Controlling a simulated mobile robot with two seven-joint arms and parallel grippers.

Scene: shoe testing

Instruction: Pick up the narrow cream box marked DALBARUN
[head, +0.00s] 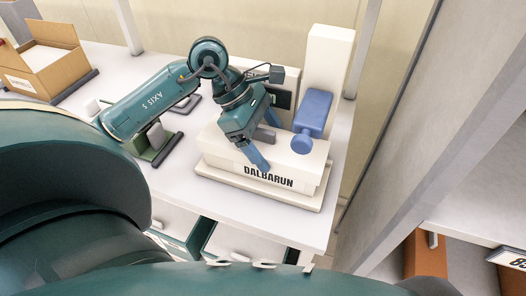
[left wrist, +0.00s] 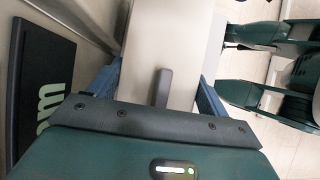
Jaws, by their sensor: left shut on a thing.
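The narrow cream box (head: 225,150) bears black DALBARUN lettering on its front face and lies lengthwise on a flat cream base (head: 222,178) on the white table. My left gripper (head: 264,143) comes down from above. One blue finger is against the front face beside the lettering; the other is mostly hidden behind the box. In the left wrist view, the two blue fingers (left wrist: 161,90) stand on either side of the pale box (left wrist: 165,45), shut on it. A grey bar (left wrist: 162,88) is between them, on top. My right gripper is not in view.
A blue cylindrical part (head: 313,112) is at the box's right end, in front of a tall cream column (head: 328,65). An open cardboard box (head: 55,70) stands far left. A green-and-black item (head: 153,145) lies left of the base. Shelving (head: 470,200) is at right.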

